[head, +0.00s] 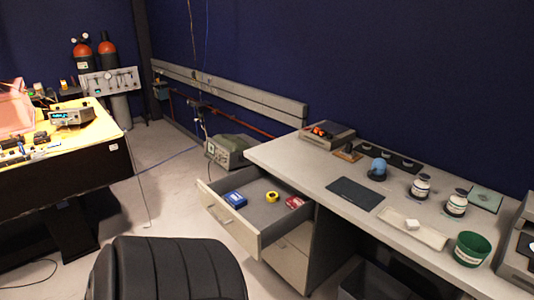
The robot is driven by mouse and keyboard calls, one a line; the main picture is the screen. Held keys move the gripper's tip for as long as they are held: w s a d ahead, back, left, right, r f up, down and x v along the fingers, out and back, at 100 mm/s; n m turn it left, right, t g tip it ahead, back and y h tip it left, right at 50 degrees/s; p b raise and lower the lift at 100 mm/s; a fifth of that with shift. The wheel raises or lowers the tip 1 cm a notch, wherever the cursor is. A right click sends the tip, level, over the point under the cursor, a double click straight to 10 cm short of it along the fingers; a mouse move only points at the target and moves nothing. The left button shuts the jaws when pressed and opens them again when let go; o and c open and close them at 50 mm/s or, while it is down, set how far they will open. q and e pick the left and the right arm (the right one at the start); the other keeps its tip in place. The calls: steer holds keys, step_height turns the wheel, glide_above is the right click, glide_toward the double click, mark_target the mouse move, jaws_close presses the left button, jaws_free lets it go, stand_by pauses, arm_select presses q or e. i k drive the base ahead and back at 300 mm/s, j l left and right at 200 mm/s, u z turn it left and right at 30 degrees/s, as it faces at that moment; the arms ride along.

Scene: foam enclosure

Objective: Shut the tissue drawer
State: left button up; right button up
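A drawer (244,230) stands pulled out from under the grey desk (284,153), to the left of the desk's front. Its light front panel with a handle faces the lower left. I cannot tell which of these, if any, is tissue. Another closed drawer front (286,264) shows below it. Neither of my grippers is in view.
A black chair back (168,268) stands at the bottom, left of the open drawer. On the desk are a dark mat (356,193), white jars (420,187), a tray (411,228) and a green cup (471,248). A dark bin (375,283) is below the desk. Open floor lies left of the drawer.

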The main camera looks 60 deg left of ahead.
mark_target(258, 225)
steer(key=u, duration=2.35)
